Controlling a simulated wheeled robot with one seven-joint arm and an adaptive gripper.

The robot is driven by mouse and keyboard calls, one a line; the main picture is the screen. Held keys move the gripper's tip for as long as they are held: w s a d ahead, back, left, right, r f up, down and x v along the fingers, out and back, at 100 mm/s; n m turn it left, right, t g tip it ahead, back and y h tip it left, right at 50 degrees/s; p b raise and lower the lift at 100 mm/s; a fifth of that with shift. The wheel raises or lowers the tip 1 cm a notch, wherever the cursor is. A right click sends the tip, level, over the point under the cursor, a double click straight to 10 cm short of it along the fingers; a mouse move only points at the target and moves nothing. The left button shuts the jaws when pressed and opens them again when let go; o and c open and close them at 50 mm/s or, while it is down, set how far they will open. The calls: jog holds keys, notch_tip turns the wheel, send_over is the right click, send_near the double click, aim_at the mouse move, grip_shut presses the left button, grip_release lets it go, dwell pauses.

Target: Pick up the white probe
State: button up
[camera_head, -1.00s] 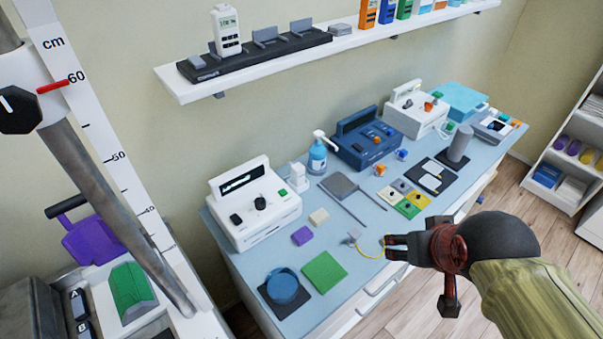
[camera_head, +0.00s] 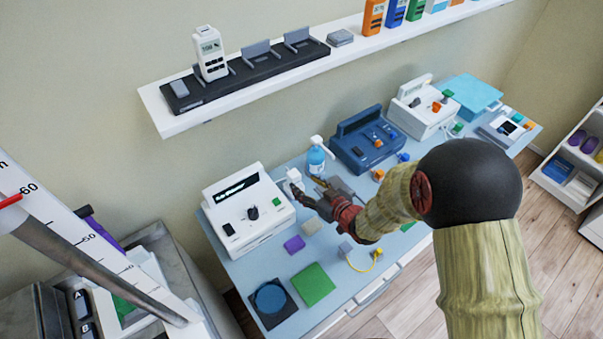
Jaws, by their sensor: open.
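A small upright white object (camera_head: 294,176), which looks like the white probe, stands on the blue table between the white machine and the blue pump bottle. My gripper (camera_head: 300,190) reaches in over the table from the right, and its dark fingers are at or just in front of the lower part of the white object. The gripper is open. The fingers and the arm partly cover that area, so I cannot tell whether they touch it.
The white machine (camera_head: 246,212) stands close on the left and the blue pump bottle (camera_head: 316,160) close behind. A purple block (camera_head: 294,244), a green pad (camera_head: 313,284) and a blue round dish (camera_head: 270,297) lie in front. A wall shelf (camera_head: 160,119) hangs above.

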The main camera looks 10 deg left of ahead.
aim_at(297, 179)
jog(key=shift+b+x, duration=0.65)
jog(key=shift+x, duration=3.3)
jog(key=shift+f, duration=0.15)
jog(key=shift+s, duration=0.1)
jog(key=c, duration=0.3)
grip_shut()
